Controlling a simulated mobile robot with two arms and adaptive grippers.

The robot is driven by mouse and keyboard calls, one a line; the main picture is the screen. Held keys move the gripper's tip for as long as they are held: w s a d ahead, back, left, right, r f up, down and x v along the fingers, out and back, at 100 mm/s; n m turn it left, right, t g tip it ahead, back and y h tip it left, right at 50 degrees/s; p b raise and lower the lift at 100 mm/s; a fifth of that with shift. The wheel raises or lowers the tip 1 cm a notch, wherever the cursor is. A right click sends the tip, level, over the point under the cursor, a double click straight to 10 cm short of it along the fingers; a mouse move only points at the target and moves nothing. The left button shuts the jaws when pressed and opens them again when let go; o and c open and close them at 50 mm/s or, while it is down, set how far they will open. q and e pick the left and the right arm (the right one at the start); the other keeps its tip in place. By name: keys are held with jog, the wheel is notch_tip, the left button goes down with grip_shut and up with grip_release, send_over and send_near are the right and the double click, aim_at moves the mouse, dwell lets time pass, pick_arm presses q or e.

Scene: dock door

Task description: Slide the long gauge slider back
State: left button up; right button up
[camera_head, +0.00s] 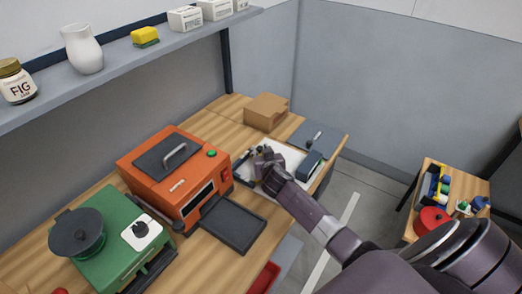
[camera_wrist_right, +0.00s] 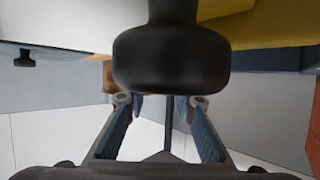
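A white panel (camera_head: 290,153) lies on the bench in the middle of the head view. My right gripper (camera_head: 257,170) is over its left part and hides much of what is there. In the right wrist view a dark, round-ended knob on a stem (camera_wrist_right: 170,60) hangs large at top centre, probably the slider's handle. My right gripper (camera_wrist_right: 161,125) shows below it with its two blue-padded fingers apart. Nothing is visible between the pads except a thin dark bar behind. I cannot tell whether the knob touches a finger. My left gripper is out of view.
An orange machine (camera_head: 165,197) with a dark tray (camera_head: 233,223) stands left of the panel. A cardboard box (camera_head: 266,112) is behind it. A dark block (camera_head: 309,166) sits on the panel's right side. A yellow surface (camera_wrist_right: 260,25) shows above in the wrist view.

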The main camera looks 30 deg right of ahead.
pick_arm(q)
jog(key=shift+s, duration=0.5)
pick_arm(e)
grip_shut()
jog(key=d, duration=0.1)
jog(key=w+d+b, duration=0.1)
jog(key=d, duration=0.2)
jog(key=shift+w+d, duration=0.25)
jog(key=shift+w, duration=0.15)
jog(key=shift+w+d, duration=0.1)
jog(key=shift+d, duration=0.25)
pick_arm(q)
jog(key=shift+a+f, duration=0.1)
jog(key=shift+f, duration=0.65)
pick_arm(e)
jog(key=shift+r, duration=0.15)
grip_release()
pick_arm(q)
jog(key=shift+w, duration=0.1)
pick_arm(e)
jog(key=shift+d, duration=0.1)
